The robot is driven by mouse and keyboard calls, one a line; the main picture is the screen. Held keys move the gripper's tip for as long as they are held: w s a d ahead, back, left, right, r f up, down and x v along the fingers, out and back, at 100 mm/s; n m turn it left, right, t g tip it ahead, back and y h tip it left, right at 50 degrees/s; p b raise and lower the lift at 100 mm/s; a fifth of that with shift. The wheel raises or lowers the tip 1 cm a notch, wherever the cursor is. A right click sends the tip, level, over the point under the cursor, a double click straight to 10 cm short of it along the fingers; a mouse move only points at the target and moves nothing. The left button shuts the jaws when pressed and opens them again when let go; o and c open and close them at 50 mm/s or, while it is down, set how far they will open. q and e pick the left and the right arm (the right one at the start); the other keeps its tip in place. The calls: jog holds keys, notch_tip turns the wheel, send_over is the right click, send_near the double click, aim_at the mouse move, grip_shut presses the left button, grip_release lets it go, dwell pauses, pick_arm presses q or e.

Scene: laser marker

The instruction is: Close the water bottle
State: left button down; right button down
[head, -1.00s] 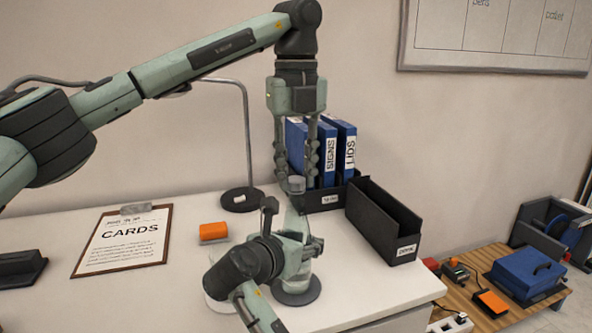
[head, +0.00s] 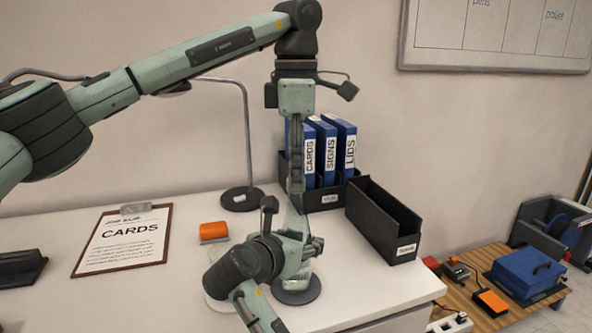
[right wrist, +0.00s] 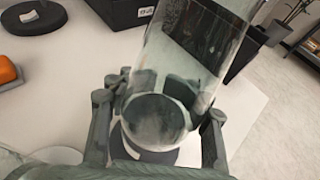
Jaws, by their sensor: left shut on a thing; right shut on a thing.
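The clear water bottle (right wrist: 195,45) stands upright, and its upper part also shows in the head view (head: 293,224). My right gripper (right wrist: 160,118) is shut around the bottle, with a finger on each side; in the head view my arm covers much of it. My left gripper (head: 296,188) points straight down above the bottle mouth, its fingers seen edge-on. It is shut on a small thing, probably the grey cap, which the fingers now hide. I cannot tell whether the cap touches the bottle mouth.
A round dark base (head: 297,292) lies under the bottle. Blue binders (head: 346,146) and an open black bin (head: 383,218) stand behind and to the right. An orange block (head: 214,231), a lamp stand (head: 242,199) and a clipboard (head: 124,240) are to the left.

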pick_arm(q)
jog(key=c, duration=1.2)
grip_release()
jog(key=shift+o, duration=0.2)
notch_tip(320, 180, up, 12)
pick_arm(e)
jog(key=c, duration=0.6)
grip_release()
